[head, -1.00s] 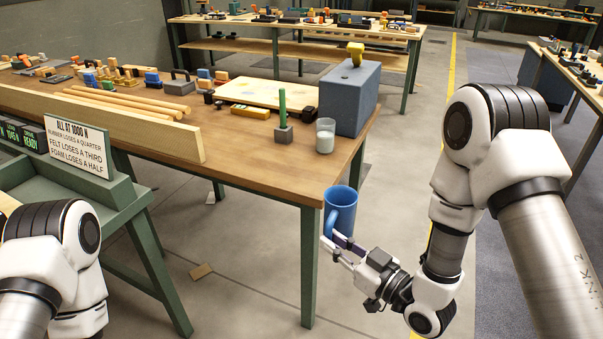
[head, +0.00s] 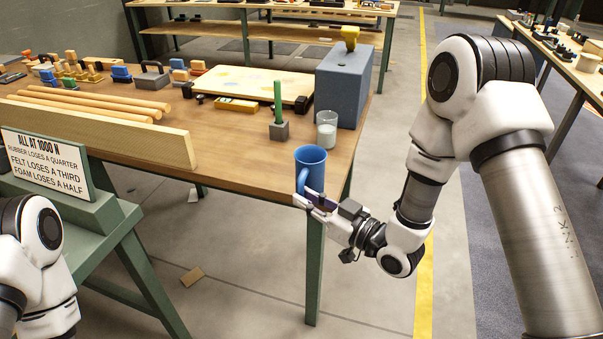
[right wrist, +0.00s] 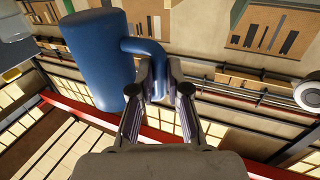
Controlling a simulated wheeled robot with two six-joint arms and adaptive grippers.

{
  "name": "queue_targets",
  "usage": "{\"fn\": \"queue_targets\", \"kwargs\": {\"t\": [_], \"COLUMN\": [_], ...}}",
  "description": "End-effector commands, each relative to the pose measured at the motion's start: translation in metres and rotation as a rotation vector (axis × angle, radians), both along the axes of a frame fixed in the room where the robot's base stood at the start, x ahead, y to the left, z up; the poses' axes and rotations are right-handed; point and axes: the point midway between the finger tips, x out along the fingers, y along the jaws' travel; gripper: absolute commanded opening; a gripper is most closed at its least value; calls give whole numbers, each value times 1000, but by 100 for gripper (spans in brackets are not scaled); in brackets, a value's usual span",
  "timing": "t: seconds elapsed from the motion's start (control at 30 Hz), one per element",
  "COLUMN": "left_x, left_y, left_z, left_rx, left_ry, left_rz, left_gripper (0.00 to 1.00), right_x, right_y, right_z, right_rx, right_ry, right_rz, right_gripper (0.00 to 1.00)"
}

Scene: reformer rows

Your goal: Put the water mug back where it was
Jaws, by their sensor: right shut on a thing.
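The blue water mug (head: 312,168) is upright in the head view, in front of the near right corner of the wooden table (head: 240,165). My right gripper (head: 303,196) is shut on the mug's handle. The right wrist view shows the mug (right wrist: 98,55) at upper left, with its handle between the fingers of my right gripper (right wrist: 158,85). I cannot tell for sure whether the mug's base touches the tabletop. My left arm shows at the lower left of the head view, but its gripper is out of view.
A glass with whitish contents (head: 327,131) and a large blue-grey box (head: 343,88) stand behind the mug. A green stick in a grey block (head: 278,115) is to their left. A long wooden board (head: 100,132) runs along the front edge. Bare tabletop lies left of the mug.

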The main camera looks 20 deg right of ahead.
Motion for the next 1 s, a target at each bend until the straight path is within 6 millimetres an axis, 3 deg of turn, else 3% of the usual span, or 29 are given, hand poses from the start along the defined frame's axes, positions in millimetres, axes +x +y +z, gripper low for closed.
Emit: {"fn": "queue_targets", "kwargs": {"t": [0.3,0.43,0.6,0.8,1.0], "left_x": [0,0,0,0,0], "left_y": [0,0,0,0,0], "left_z": [13,16,17,21,20], "left_rx": [0,0,0,0,0], "left_ry": [0,0,0,0,0], "left_rz": [0,0,0,0,0], "left_gripper": [40,40,40,40,40], "right_x": [85,112,124,124,124], "right_y": [-22,-29,-32,-32,-32], "right_z": [-6,-9,-15,-45,-46], "right_rx": [-1,-1,0,0,0], "right_ry": [-6,-4,0,2,-1], "right_rz": [-1,-1,0,0,0], "right_gripper": [0,0,0,0,0]}}
